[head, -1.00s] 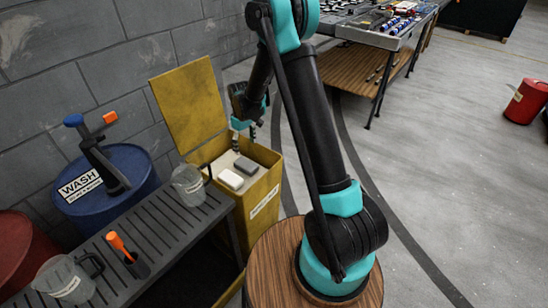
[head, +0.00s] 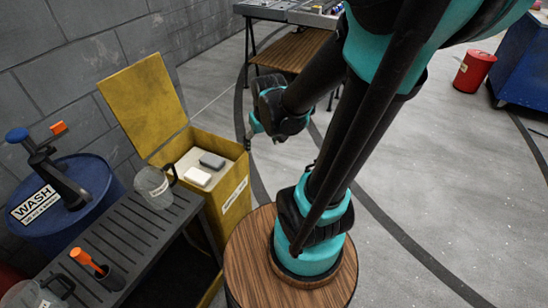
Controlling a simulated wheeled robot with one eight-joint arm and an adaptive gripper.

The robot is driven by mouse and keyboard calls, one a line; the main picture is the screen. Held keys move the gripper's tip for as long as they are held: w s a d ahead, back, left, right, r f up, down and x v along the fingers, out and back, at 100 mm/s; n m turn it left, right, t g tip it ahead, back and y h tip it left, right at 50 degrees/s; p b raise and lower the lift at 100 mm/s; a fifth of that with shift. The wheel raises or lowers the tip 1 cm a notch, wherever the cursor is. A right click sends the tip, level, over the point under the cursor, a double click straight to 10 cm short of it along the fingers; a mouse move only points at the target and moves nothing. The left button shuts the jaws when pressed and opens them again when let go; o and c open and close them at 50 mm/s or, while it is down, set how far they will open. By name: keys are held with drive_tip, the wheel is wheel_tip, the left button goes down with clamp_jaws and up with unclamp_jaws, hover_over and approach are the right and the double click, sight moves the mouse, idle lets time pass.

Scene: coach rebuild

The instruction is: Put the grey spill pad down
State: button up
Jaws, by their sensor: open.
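The grey spill pad (head: 212,160) lies inside the open yellow bin (head: 233,176), on a pale surface near the top. A white pad (head: 197,177) lies just in front of it, close beside it. My gripper (head: 250,132) is open and empty, outside the bin's far right corner and apart from the grey pad. Only part of its fingers shows, as the arm's wrist hides the rest.
The bin's yellow lid (head: 143,105) stands raised against the grey wall. A slatted dark bench (head: 120,240) with a clear jug (head: 153,188) is at the left, beside a blue WASH drum (head: 92,180). A red can (head: 474,71) stands on open floor at the right.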

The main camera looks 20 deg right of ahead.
drive_tip(key=s+d+f+m, duration=0.1)
drive_tip(key=s+d, duration=0.1)
drive_tip(key=s, duration=0.4)
drive_tip(key=shift+s+f+m+t, duration=0.2)
drive_tip(key=shift+m+t, duration=0.1)
drive_tip(key=shift+t, duration=0.1)
drive_tip(key=shift+w+d, duration=0.1)
idle(0.6)
drive_tip(key=o, duration=0.4)
drive_tip(key=shift+w+r, duration=0.1)
drive_tip(key=shift+w, duration=0.1)
drive_tip(key=shift+o, duration=1.1)
drive_tip(key=w+a+r+m+g, duration=0.1)
drive_tip(key=w+a+r+m, duration=0.1)
drive_tip(key=w, duration=0.6)
drive_tip(key=shift+w+a, duration=0.2)
drive_tip(key=shift+a, duration=0.55)
drive_tip(key=m+g+h, duration=0.1)
drive_tip(key=m+g, duration=0.1)
drive_tip(key=m, duration=0.5)
hover_over(211, 159)
drive_tip(key=s+a, duration=0.2)
wheel_tip(211, 159, down, 8)
drive_tip(key=f, duration=0.5)
drive_tip(key=w+d+f, duration=0.1)
drive_tip(key=f, duration=0.5)
drive_tip(key=d+f, duration=0.1)
drive_tip(key=f, duration=0.5)
drive_tip(key=shift+w, duration=0.35)
